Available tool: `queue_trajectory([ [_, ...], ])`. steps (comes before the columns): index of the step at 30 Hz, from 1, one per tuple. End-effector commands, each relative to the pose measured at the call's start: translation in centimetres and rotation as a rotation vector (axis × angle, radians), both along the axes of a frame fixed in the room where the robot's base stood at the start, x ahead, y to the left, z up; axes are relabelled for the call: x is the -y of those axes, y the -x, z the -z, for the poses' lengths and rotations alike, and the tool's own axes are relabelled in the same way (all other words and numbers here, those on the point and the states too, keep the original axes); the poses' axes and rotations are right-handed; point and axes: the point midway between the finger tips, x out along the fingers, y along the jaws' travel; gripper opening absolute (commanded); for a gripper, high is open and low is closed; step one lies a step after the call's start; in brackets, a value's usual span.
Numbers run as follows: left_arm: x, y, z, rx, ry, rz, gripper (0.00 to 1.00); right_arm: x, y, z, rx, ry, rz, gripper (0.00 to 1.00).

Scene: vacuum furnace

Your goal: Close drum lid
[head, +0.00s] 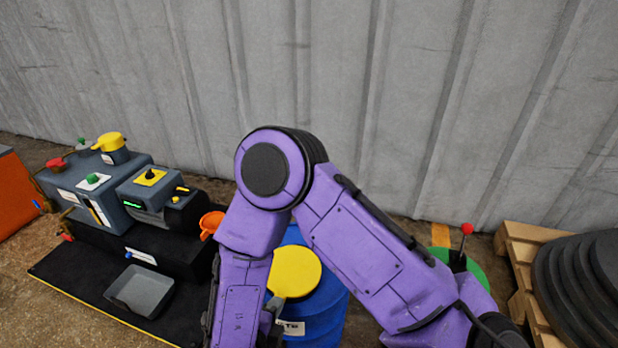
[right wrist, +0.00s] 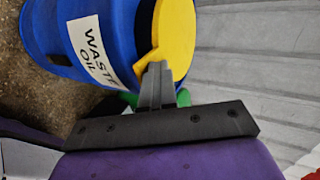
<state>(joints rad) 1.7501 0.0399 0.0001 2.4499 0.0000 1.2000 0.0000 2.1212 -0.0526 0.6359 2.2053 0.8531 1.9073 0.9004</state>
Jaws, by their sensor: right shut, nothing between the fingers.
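The blue drum (head: 325,305) stands on the floor behind my right arm, with a round yellow lid (head: 296,268) at its top. In the right wrist view the drum (right wrist: 95,30) bears a white label reading "WASTE OIL". There the yellow lid (right wrist: 178,35) shows a small tab at its near edge. In the head view my arm hides part of the drum and most of this gripper. My left gripper is not in view.
A grey machine (head: 95,190) with an orange funnel (head: 210,224) and a grey tray (head: 140,290) stands at left on a black mat. At right are a green drum (head: 477,270) with a red-knobbed lever and a pallet (head: 520,245) with dark discs. A corrugated wall (head: 400,90) closes the back.

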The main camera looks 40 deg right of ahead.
Motion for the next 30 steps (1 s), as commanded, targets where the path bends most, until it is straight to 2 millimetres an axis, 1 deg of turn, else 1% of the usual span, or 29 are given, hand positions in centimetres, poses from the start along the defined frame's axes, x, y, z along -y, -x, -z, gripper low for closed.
queue_trajectory([
  [1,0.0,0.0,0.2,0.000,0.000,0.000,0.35,-0.1,0.3,0.6,-0.018,-0.005,-0.007,0.00],
  [2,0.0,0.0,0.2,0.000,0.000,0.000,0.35,-0.1,0.3,0.6,-0.019,-0.004,-0.008,0.00],
  [5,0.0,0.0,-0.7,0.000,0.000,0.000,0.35,-0.1,0.3,-0.3,-0.017,-0.004,-0.008,0.00],
  [8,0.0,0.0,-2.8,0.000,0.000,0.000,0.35,-0.2,0.3,-2.3,-0.013,-0.002,-0.009,0.00],
  [11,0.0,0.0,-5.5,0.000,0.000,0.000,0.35,-0.4,0.2,-5.1,-0.004,0.001,-0.009,0.00],
  [12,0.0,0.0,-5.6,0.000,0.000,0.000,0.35,-1.0,0.5,-5.2,-0.002,0.001,-0.012,0.00],
  [13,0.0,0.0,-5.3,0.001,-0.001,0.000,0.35,-1.9,1.0,-4.8,-0.003,0.001,-0.015,0.00],
  [18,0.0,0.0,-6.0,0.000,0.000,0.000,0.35,-5.8,3.3,-5.9,0.001,0.002,-0.012,0.00],
  [21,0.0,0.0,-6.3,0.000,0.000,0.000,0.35,-7.4,4.2,-6.3,0.002,0.002,-0.010,0.00],
  [25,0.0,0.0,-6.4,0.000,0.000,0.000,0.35,-8.5,4.9,-6.6,0.003,0.002,-0.008,0.00],
  [30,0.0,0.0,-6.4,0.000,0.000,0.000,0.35,-8.7,5.0,-6.6,0.003,0.003,-0.006,0.00],
])
